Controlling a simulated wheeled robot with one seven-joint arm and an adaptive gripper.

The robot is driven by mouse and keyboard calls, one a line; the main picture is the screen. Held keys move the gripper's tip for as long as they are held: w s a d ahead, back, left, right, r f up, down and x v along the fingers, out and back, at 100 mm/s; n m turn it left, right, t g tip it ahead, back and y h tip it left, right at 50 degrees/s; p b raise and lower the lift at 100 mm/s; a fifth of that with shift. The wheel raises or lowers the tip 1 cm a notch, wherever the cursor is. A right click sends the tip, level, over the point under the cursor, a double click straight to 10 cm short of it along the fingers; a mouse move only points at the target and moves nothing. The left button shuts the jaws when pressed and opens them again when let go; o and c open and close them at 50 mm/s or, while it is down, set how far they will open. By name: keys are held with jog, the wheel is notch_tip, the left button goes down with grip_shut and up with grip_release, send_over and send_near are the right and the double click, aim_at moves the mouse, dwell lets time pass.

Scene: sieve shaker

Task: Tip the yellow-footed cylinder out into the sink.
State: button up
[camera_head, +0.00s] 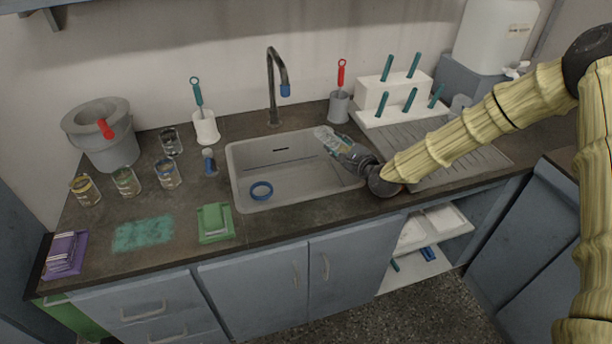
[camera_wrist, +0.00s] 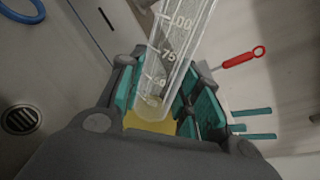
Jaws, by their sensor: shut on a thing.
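A clear graduated cylinder (camera_head: 324,133) with white markings is held at the right end of the sink (camera_head: 240,165). In the wrist view the cylinder (camera_wrist: 174,60) points up and away from my gripper, and its yellow foot (camera_wrist: 150,128) lies low between the jaws. My gripper (camera_head: 343,145) is shut on the cylinder, its teal-padded fingers on either side in the wrist view (camera_wrist: 160,92). In the head view the cylinder leans to the left, its open end over the sink's back right part. I cannot tell how much liquid is inside.
A blue ring (camera_head: 262,190) lies in the sink, and a drain (camera_wrist: 22,118) shows in its floor. The tap (camera_head: 272,85) stands behind. A red-handled brush (camera_head: 341,75) in its holder and a white rack (camera_head: 395,95) with teal pegs stand close behind my gripper.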

aim_at(343, 143)
jog(key=shift+f+m+b, duration=0.4)
jog(key=shift+f+b, duration=0.1)
jog(key=shift+b, duration=0.15)
jog(key=m+b, duration=0.1)
jog(key=b, duration=0.1)
jog(key=m+b, duration=0.1)
jog(key=shift+w+d+r+y+b, duration=0.15)
jog(key=shift+d+r+y+b, duration=0.15)
jog(key=shift+d+y+b, duration=0.1)
jog(key=m+b, duration=0.1)
jog(key=b, duration=0.1)
jog(key=r+m+b, duration=0.1)
jog(key=b, duration=0.2)
jog(key=shift+w+d+r+m+t+y, duration=0.1)
jog(key=shift+d+m+t+y, duration=0.1)
jog(key=shift+m+t+y, duration=0.15)
jog(key=shift+d+r+m+t+b, duration=0.1)
jog(key=shift+r+m+t+b, duration=0.15)
jog(key=shift+r+m+b, duration=0.95)
jog(key=shift+r, duration=0.2)
